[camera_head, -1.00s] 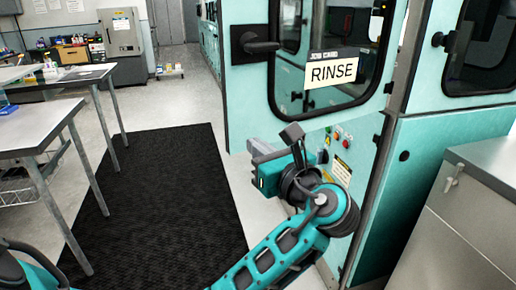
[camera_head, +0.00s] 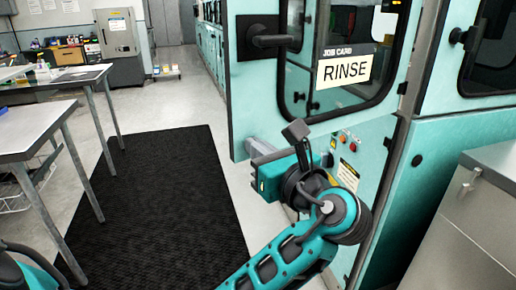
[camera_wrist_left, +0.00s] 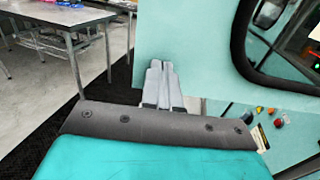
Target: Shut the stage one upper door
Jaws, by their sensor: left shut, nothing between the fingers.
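The upper door (camera_head: 243,100) is a teal panel with a dark-framed window, a black lever handle (camera_head: 272,40) and a "RINSE" job card (camera_head: 343,71). It stands open, swung out from the teal cabinet (camera_head: 440,150). No stage number is legible. My left gripper (camera_head: 252,144) is shut and empty, in front of the door's lower part near its bottom edge. In the left wrist view its closed grey fingers (camera_wrist_left: 160,68) overlap the door panel (camera_wrist_left: 205,70); I cannot tell whether they touch it. My right gripper is not in view.
Buttons and a yellow label (camera_head: 348,175) are on the lower cabinet front. A grey metal cabinet (camera_head: 470,215) stands at the right. A black mat (camera_head: 165,200) covers the floor at left, beside metal tables (camera_head: 35,130). Open floor lies beyond the mat.

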